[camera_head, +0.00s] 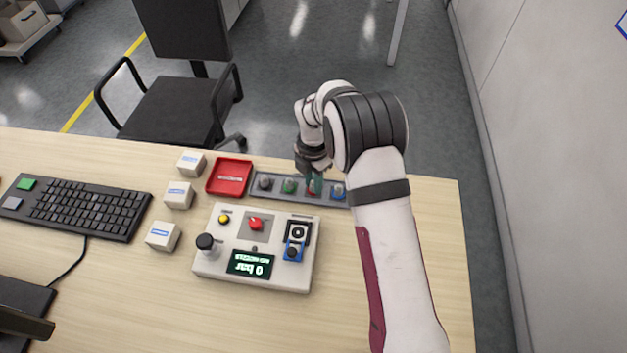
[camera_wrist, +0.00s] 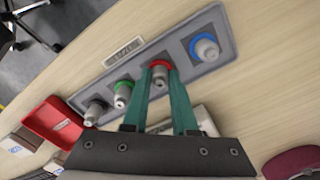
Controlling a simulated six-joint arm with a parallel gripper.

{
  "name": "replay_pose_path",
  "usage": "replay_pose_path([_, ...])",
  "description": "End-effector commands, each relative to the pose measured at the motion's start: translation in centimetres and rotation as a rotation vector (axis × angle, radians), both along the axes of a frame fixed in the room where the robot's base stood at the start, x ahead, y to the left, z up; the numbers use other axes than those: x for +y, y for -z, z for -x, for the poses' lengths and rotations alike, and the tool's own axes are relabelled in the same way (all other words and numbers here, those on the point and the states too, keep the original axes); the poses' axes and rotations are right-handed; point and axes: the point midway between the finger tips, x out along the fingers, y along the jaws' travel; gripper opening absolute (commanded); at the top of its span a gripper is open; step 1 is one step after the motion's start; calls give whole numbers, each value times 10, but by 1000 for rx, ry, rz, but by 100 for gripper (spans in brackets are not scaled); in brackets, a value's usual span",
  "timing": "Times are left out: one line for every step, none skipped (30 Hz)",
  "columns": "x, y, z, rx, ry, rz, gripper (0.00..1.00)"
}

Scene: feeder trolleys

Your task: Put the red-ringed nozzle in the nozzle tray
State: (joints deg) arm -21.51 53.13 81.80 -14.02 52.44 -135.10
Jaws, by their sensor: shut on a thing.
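The red-ringed nozzle (camera_wrist: 160,74) stands in its slot in the grey nozzle tray (camera_wrist: 221,62), between the green-ringed nozzle (camera_wrist: 123,92) and the blue-ringed nozzle (camera_wrist: 205,48). My gripper (camera_wrist: 163,78) has its green fingers closed on the red-ringed nozzle, one on each side. In the head view my gripper (camera_head: 314,187) points down over the tray (camera_head: 329,180), and the arm hides part of the tray's right end. A grey nozzle (camera_wrist: 94,112) stands at the tray's other end.
A red tray (camera_head: 229,177) lies left of the nozzle tray. A control box (camera_head: 215,262) with knobs and a display stands in front. Several small white boxes (camera_head: 179,195) and a keyboard (camera_head: 88,209) are to the left. The desk's right side is mostly clear beyond my arm.

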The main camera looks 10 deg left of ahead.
Motion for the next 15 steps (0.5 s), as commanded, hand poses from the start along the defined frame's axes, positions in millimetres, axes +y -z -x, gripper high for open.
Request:
replay_pose_path([0, 1, 0, -1, 0, 0, 0])
replay_pose_path([0, 0, 0, -1, 0, 0, 0])
replay_pose_path([0, 0, 0, -1, 0, 0, 0])
replay_pose_path([0, 0, 0, -1, 0, 0, 0])
replay_pose_path([0, 0, 0, -1, 0, 0, 0])
replay_pose_path([0, 0, 0, -1, 0, -1, 0])
replay_pose_path([0, 1, 0, -1, 0, -1, 0])
replay_pose_path([0, 2, 0, -1, 0, -1, 0])
replay_pose_path([0, 3, 0, 0, 0, 0, 0])
replay_pose_path([0, 3, 0, -1, 0, -1, 31])
replay_pose_path([0, 3, 0, -1, 0, -1, 37])
replay_pose_path([0, 3, 0, -1, 0, -1, 44])
replay_pose_path([0, 3, 0, -1, 0, -1, 49])
replay_pose_path([0, 2, 0, -1, 0, -1, 55])
replay_pose_path([0, 2, 0, -1, 0, -1, 56])
